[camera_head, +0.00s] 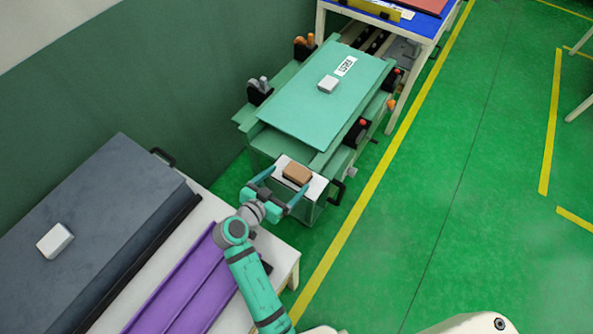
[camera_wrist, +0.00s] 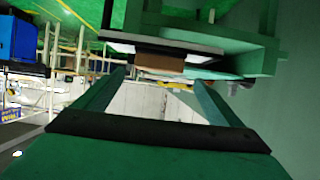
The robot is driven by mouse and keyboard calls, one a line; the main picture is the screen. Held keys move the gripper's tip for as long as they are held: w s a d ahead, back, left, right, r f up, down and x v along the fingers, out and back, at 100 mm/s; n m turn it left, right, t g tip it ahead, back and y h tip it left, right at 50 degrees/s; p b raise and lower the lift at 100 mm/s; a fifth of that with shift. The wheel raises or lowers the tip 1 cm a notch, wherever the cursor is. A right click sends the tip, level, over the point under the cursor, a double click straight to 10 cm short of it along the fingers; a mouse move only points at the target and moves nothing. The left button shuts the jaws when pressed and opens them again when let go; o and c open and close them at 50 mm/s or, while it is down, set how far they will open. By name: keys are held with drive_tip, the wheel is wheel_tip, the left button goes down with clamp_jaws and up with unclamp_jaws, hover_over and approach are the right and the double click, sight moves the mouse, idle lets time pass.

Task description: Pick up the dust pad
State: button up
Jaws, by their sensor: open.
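A brown block (camera_head: 297,173), which I take to be the dust pad, lies on a white plate (camera_head: 316,185) at the near end of the green machine. My gripper (camera_head: 289,178) is open, its two teal fingers pointing at the block from the near side. In the wrist view the block (camera_wrist: 160,63) shows beyond and between the fingertips (camera_wrist: 158,78), against the white plate (camera_wrist: 205,48). Nothing is held between the fingers. I cannot tell exactly how far the tips are from the block.
The green panel (camera_head: 320,95) behind carries a small white block (camera_head: 328,84) and a label. Clamps with orange and grey knobs flank it. A table with a dark panel (camera_head: 100,210), another white block (camera_head: 54,240) and purple trim (camera_head: 180,290) stands at left. Green floor (camera_head: 440,200) at right is clear.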

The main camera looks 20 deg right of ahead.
sight(296, 172)
drive_tip(key=shift+x, duration=3.45)
drive_tip(key=shift+s+d+f, duration=0.1)
drive_tip(key=shift+s, duration=0.05)
drive_tip(key=c, duration=1.2)
